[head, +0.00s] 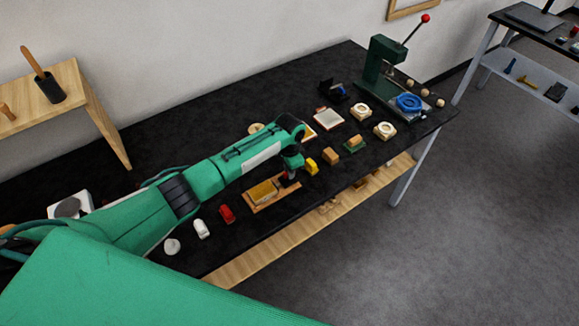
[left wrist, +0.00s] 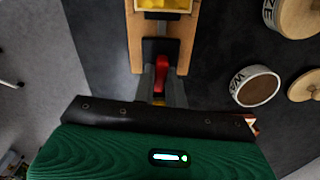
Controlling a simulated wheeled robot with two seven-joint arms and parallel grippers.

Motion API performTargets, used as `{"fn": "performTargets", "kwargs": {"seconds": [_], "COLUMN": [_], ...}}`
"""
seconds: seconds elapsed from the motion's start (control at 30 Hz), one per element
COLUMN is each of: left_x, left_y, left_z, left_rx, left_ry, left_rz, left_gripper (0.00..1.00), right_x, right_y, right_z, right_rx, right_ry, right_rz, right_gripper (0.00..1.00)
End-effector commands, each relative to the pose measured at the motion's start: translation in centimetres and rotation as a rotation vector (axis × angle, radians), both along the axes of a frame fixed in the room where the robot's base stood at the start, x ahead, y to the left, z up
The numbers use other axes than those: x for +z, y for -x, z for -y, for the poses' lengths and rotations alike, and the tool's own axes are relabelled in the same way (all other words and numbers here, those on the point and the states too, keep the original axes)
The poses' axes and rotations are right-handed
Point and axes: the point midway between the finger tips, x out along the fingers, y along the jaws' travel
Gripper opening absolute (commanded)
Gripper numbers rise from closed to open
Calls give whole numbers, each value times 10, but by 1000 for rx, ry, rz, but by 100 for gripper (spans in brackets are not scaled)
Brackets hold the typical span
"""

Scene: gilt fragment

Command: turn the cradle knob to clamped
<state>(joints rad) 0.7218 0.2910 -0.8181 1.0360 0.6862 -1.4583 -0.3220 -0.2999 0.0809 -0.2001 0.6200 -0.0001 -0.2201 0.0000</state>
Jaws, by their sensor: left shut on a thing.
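The cradle (head: 259,208) is a wooden board near the front edge of the black table. It also shows at the top of the left wrist view (left wrist: 135,40). A gold-yellow block (head: 262,191) sits on it. The red knob (left wrist: 161,70) is at one end of the board, by a dark plate (left wrist: 151,47). My left gripper (left wrist: 160,84) is shut on the red knob, with a grey finger on each side. In the head view my left gripper (head: 289,172) reaches down at the cradle's right end. My right gripper is not in view.
Red (head: 227,214) and white (head: 201,229) small items stand left of the cradle. A yellow piece (head: 312,166) stands close to its right. Round labelled pots (left wrist: 254,86) lie beyond it. A green press (head: 380,62) stands at the table's far end.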

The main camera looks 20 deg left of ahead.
Motion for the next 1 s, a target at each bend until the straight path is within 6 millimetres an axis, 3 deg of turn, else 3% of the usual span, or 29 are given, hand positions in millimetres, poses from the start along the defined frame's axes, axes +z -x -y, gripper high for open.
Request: {"fn": "performTargets", "kwargs": {"seconds": [0.3, 0.83, 0.87, 0.9, 0.97, 1.0], "left_x": [2, 2, 2, 2, 2, 1], "left_y": [-1, -2, -2, -2, -1, -1], "left_z": [0, -1, -1, -1, 0, 0], "left_rx": [116, 137, 137, 137, 137, 136], "left_ry": [1, 0, 0, 0, 0, 0], "left_rz": [2, 4, 4, 4, 3, 3], "left_gripper": [0, 0, 17, 24, 35, 35], "right_x": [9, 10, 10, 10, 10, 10], "right_y": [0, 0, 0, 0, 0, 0], "right_z": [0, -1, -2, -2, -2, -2], "right_rx": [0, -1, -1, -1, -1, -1], "right_ry": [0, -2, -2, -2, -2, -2], "right_rz": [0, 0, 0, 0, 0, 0], "right_gripper": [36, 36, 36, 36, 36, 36]}}
